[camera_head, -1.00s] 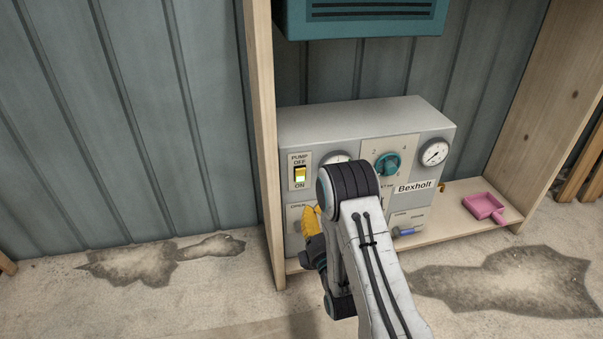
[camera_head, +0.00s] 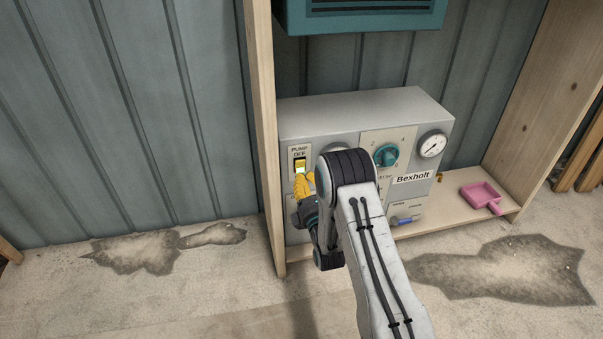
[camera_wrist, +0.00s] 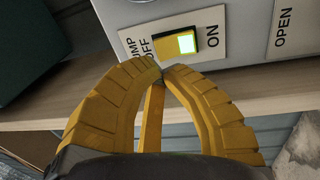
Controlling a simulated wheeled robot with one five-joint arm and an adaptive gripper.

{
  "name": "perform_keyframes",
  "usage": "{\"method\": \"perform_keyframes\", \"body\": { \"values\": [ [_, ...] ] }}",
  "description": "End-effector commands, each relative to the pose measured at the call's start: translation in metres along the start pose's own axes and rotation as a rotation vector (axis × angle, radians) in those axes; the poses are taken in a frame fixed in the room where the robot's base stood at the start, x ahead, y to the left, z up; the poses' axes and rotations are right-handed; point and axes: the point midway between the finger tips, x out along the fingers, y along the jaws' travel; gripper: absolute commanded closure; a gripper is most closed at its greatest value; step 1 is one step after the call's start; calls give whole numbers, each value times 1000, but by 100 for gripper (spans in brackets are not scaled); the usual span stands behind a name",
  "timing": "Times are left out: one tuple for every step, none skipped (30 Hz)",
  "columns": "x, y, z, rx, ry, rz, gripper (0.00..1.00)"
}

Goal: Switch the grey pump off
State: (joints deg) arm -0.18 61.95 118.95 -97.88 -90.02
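The grey pump (camera_head: 365,110), a box labelled "Bexholt", stands on a wooden shelf. Its yellow rocker switch (camera_head: 300,166) is on a white plate at the front left, marked OFF above and ON below. In the wrist view, the switch (camera_wrist: 178,43) shows a lit green window at its ON end. My gripper (camera_head: 303,178) is just below the switch in the head view and hides the ON label there. In the wrist view, the yellow fingertips of my gripper (camera_wrist: 162,71) meet with nothing between them, close to the switch; whether they touch it cannot be told.
The pump also carries a teal knob (camera_head: 386,155), a round gauge (camera_head: 433,144) and a blue-handled valve (camera_head: 404,221). A wooden upright (camera_head: 264,130) stands close on the left. A pink scoop (camera_head: 480,195) lies on the shelf at right. A teal box (camera_head: 360,14) hangs above.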

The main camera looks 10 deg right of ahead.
Motion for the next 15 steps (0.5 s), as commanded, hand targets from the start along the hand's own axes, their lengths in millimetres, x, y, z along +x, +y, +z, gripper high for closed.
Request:
{"method": "perform_keyframes", "body": {
  "values": [
    [6, -4, 0, 0, 0, 6, 100],
    [9, -3, 0, 0, 0, 6, 100],
    [13, -3, 0, 0, 0, 5, 100],
    [15, -4, 0, 0, 0, 5, 100],
    [17, -4, 0, 0, 0, 4, 100],
    [20, -3, 0, 0, 0, 5, 100],
    [22, -3, 0, 0, 0, 3, 100],
    [24, -3, 0, 0, 0, 4, 100],
    [26, -2, 0, 0, 0, 4, 100],
    [28, -2, 0, 0, 0, 4, 100],
    [29, -1, 0, 0, 0, 4, 100],
    [32, -1, 0, 0, 0, 3, 100],
    [34, 0, 0, 0, 0, 2, 100],
    [37, 0, 0, 0, 0, 3, 100],
    [40, 0, 0, 0, 0, 2, 100]
  ]
}}
